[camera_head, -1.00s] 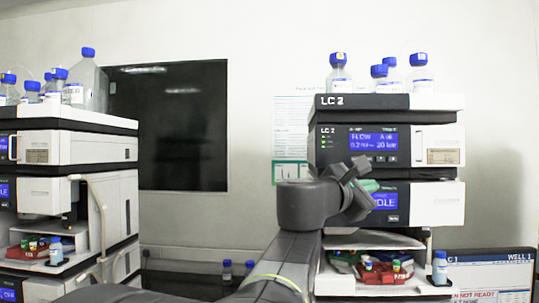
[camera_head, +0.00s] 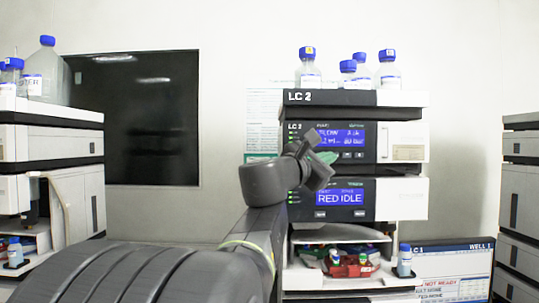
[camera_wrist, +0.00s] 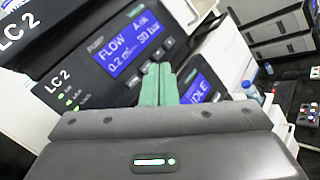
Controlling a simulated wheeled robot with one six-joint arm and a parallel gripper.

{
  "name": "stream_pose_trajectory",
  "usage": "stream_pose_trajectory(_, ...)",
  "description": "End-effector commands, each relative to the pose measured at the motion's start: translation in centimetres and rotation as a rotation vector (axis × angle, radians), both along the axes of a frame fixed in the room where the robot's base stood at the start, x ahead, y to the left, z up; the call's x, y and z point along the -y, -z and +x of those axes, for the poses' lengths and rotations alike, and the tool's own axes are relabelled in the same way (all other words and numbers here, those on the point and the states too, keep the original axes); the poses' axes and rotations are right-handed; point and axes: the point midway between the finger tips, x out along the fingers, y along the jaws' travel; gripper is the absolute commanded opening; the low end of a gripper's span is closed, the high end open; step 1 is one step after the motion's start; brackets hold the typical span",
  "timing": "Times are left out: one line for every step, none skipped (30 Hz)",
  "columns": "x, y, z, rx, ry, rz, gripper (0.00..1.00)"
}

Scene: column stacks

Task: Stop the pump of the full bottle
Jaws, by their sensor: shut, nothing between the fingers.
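The LC 2 pump module (camera_head: 405,130) has a blue display (camera_head: 340,137) with FLOW, a flow value and a bar reading; in the wrist view the display (camera_wrist: 130,45) reads about 0.2 ml and 30 bar. Small dark buttons (camera_wrist: 145,69) sit beside it. Blue-capped bottles (camera_head: 308,72) stand on top of the LC 2 stack; their fill levels are hard to tell. My gripper (camera_head: 323,157) is in front of the pump's lower front. Its green fingers (camera_wrist: 158,82) are together and empty, appearing over the button area; contact cannot be told.
Below is a module with a blue RED IDLE display (camera_head: 340,197), then a bay with a red tray (camera_head: 352,268) and a small bottle (camera_head: 405,260). Another stack (camera_head: 50,150) with bottles stands left, one more (camera_head: 520,180) right. A monitor (camera_head: 450,270) is lower right.

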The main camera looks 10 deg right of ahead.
Motion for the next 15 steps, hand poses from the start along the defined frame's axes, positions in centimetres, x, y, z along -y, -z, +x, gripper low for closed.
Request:
stream_pose_trajectory(0.2,-0.1,0.8,-0.002,0.000,0.001,0.00)
stream_pose_trajectory(0.3,-0.1,1.3,-0.002,0.000,0.001,0.00)
stream_pose_trajectory(0.5,-0.2,1.8,-0.001,0.000,0.002,0.00)
stream_pose_trajectory(0.6,-0.1,2.2,-0.002,0.000,0.001,0.00)
stream_pose_trajectory(0.7,-0.1,2.7,-0.003,0.000,0.001,0.00)
stream_pose_trajectory(0.8,-0.1,3.1,-0.003,-0.001,0.000,0.00)
stream_pose_trajectory(0.8,-0.1,3.5,-0.001,0.000,0.000,0.00)
stream_pose_trajectory(0.9,0.0,3.8,-0.001,0.000,0.000,0.00)
stream_pose_trajectory(1.0,0.0,4.2,-0.002,-0.001,0.001,0.00)
stream_pose_trajectory(1.1,0.0,4.5,0.000,-0.001,0.001,0.00)
stream_pose_trajectory(1.1,0.0,4.7,0.000,-0.001,0.001,0.00)
stream_pose_trajectory(1.2,0.0,5.0,0.000,-0.001,0.001,0.00)
stream_pose_trajectory(1.2,0.0,5.2,0.000,-0.001,0.001,0.00)
stream_pose_trajectory(1.3,0.0,5.3,0.000,-0.001,0.001,0.00)
stream_pose_trajectory(1.3,0.0,5.4,0.000,-0.001,0.001,0.00)
